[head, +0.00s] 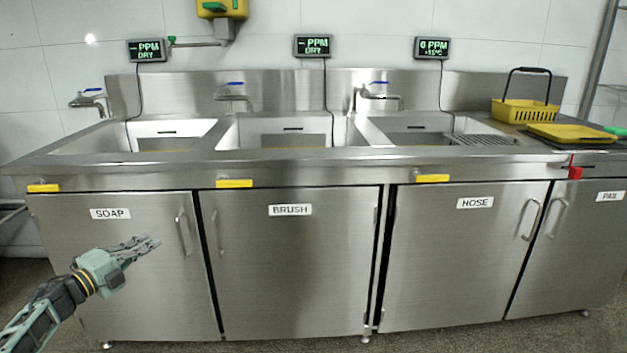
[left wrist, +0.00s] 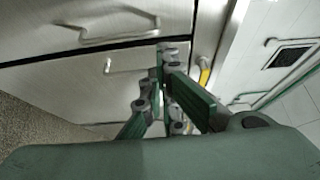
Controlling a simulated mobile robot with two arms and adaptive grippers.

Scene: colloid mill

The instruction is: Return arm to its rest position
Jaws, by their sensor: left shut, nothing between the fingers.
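My left gripper (head: 150,244) is in the lower left of the head view, in front of the cabinet door marked SOAP (head: 110,214). Its fingers are shut with nothing between them. They point right, toward the upright handle (head: 182,233) of that door, and appear apart from it. In the left wrist view the green and grey fingers of my left gripper (left wrist: 162,72) reach away from the camera, with blurred cabinet doors and a handle (left wrist: 118,30) beyond. My right gripper is in neither view.
A steel counter with three sinks (head: 290,163) spans the view above the closed doors marked BRUSH (head: 290,210) and HOSE (head: 475,203). A yellow basket (head: 525,112) and yellow tray (head: 570,132) stand at the right. Some bare floor (head: 240,346) shows in front.

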